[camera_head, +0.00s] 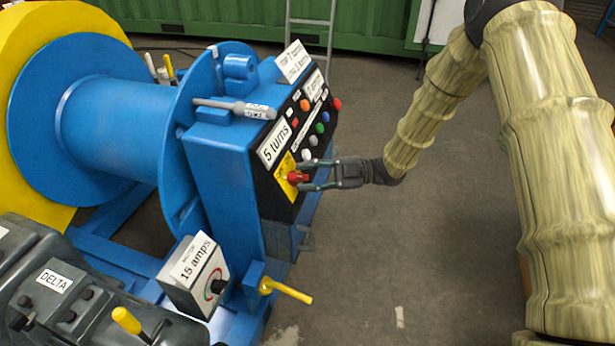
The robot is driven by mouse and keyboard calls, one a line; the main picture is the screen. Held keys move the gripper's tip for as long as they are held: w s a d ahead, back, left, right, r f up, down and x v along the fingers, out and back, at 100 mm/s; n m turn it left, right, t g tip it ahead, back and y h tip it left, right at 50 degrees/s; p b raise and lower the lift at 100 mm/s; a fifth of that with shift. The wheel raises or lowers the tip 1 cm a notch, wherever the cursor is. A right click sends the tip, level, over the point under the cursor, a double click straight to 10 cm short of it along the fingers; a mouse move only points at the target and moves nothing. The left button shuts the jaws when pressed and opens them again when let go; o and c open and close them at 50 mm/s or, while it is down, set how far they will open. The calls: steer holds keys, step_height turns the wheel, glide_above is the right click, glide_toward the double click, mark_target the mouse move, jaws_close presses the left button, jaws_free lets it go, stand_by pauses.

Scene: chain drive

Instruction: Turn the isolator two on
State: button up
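A black control panel (272,198) stands on the blue machine near the middle of the view. A red rotary switch (297,177) on a yellow plate (285,166) sits low on the panel. I cannot read which isolator it is. My gripper (306,178) comes from the right, with its two fingers spread on either side of the red switch. I cannot tell whether the fingers touch it. A second knob, black, with a red and green dial (216,287), is on the box labelled "15 amps" at the lower middle.
Several coloured buttons (320,128) and white label cards lie close above the switch. A yellow lever (287,291) sticks out below. The floor (420,250) to the right is clear.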

jaws_close()
